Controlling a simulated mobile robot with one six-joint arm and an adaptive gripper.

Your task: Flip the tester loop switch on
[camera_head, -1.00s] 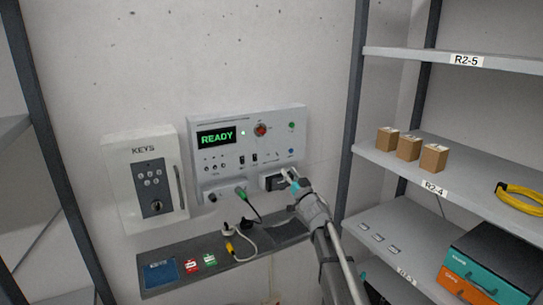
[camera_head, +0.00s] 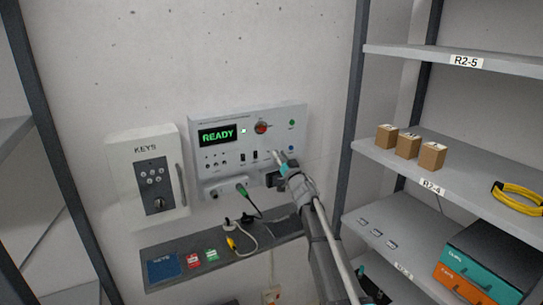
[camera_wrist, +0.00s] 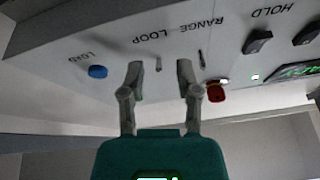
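The tester (camera_head: 215,167) is a grey wall panel with a lit green READY display (camera_head: 217,134). My gripper (camera_head: 279,157) is at the panel's lower right, partly covering its small switches. In the wrist view the panel appears upside down, and my gripper (camera_wrist: 160,70) is open, its two fingers pointing at the panel. The LOOP switch (camera_wrist: 158,62), a small thin toggle, shows in the gap between the fingertips, with clearance on both sides. I cannot tell its depth relative to the tips. The similar RANGE toggle (camera_wrist: 202,59) is just outside the right finger.
In the wrist view a blue LOAD button (camera_wrist: 98,71) is left of the fingers and a red knob (camera_wrist: 216,91) close right. A keys cabinet (camera_head: 126,185) hangs left of the tester. Shelving with small boxes (camera_head: 408,145) stands right.

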